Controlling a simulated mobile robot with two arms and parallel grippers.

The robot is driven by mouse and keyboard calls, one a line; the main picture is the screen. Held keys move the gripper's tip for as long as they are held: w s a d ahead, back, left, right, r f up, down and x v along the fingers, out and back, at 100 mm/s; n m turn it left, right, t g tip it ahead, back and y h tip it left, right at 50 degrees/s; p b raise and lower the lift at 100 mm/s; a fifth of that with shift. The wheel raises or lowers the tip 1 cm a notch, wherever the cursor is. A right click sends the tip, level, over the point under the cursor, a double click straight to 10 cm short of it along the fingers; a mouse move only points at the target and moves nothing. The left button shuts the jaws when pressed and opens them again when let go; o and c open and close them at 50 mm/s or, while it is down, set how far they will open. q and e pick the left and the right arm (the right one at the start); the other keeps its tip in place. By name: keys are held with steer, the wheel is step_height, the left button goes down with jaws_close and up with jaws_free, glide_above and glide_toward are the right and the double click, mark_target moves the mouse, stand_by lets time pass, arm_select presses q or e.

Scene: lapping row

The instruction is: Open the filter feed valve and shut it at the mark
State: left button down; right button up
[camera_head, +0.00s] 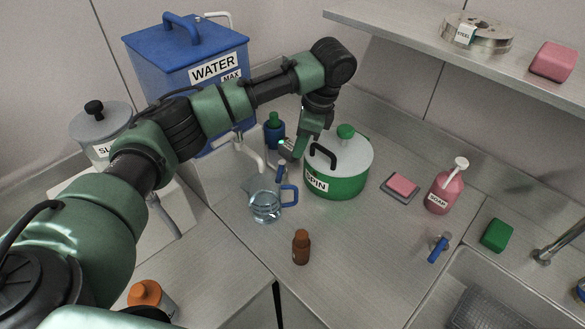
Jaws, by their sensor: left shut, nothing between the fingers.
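A blue tank (185,65) labelled WATER and MAX stands at the back left, with a pale pipe (243,147) at its front. The jug holds clear liquid and stands upright on the counter. I cannot tell whether the lever is turned open or shut, and no fill mark can be made out on the jug. My left gripper (287,148) is shut and empty, above the lever and beside the green SPIN pot. My right gripper is out of view.
The SPIN pot (345,182), a dark blue bottle (274,130) and a brown bottle (301,247) stand near the jug.

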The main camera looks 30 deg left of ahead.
mark_target(280, 174)
arm_select(q)
steer(key=p+x, duration=0.1)
steer(key=x, duration=0.8)
steer(key=shift+a+f, duration=0.15)
steer(key=shift+f, duration=0.15)
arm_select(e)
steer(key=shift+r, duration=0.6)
